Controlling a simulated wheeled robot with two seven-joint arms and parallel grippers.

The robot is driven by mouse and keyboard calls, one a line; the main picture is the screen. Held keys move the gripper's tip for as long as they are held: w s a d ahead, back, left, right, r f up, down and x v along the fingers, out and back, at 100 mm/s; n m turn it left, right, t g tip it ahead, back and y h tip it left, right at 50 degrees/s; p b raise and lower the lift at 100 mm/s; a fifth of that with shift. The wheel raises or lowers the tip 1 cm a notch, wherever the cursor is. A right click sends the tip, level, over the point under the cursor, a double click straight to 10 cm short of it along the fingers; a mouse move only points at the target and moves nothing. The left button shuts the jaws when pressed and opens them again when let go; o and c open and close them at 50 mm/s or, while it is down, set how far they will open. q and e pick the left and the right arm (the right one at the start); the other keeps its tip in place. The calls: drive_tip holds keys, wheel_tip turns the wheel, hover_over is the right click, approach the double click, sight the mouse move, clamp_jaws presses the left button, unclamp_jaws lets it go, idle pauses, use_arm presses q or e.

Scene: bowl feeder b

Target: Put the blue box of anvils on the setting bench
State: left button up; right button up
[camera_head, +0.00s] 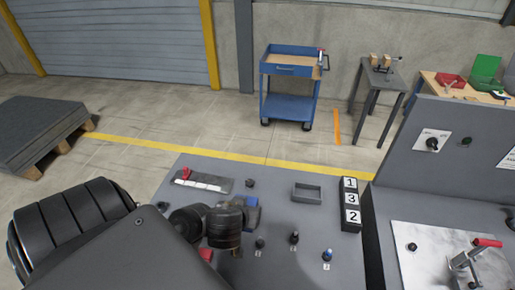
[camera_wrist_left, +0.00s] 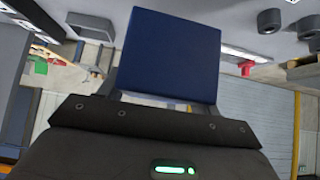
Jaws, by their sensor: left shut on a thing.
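The blue box (camera_wrist_left: 170,52) fills the upper middle of the left wrist view, held at the jaws of my left gripper (camera_wrist_left: 165,95). In the head view a small part of the blue box (camera_head: 252,212) shows beside my left gripper (camera_head: 240,212), which is over the grey bench (camera_head: 285,255) in front of me. My arm and gripper hide most of the box, and its contents are not visible. Whether the box touches the bench top is not clear. I cannot tell from labels which surface is the setting bench. My right gripper is out of view.
A shallow grey tray (camera_head: 307,193), a numbered block (camera_head: 350,205) and several small knobbed pieces stand on the near bench. A panel with a red-handled clamp (camera_head: 487,243) is at right. Behind are a blue cart (camera_head: 290,68), a small grey table (camera_head: 381,75) and a pallet (camera_head: 40,130).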

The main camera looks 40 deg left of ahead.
use_arm(q)
drive_tip(key=shift+s+a+f+b, duration=0.1)
drive_tip(key=shift+s+a+b, duration=0.35)
drive_tip(key=shift+s+b, duration=0.3)
drive_tip(key=shift+w+a+f+b, duration=0.45)
drive_tip(key=shift+a+b, duration=0.05)
drive_tip(key=shift+b, duration=0.25)
drive_tip(key=w+a+f+b, duration=0.1)
drive_tip(key=w+a+f, duration=0.1)
drive_tip(key=a, duration=0.1)
drive_tip(key=w+a+f+b, duration=0.2)
drive_tip(key=a+f, duration=0.1)
drive_tip(key=w+a+f+b, duration=0.2)
drive_tip(key=w+a, duration=0.1)
drive_tip(key=shift+f, duration=0.3)
drive_tip(key=shift+w+a+f+b, duration=0.15)
drive_tip(key=shift+w+b, duration=0.1)
drive_tip(key=shift+b, duration=0.05)
drive_tip(key=f+b, duration=0.3)
drive_tip(key=shift+a+f, duration=0.3)
drive_tip(key=shift+a, duration=0.1)
drive_tip(key=shift+w+f, duration=0.15)
drive_tip(key=shift+f, duration=0.1)
drive_tip(key=shift+r, duration=0.1)
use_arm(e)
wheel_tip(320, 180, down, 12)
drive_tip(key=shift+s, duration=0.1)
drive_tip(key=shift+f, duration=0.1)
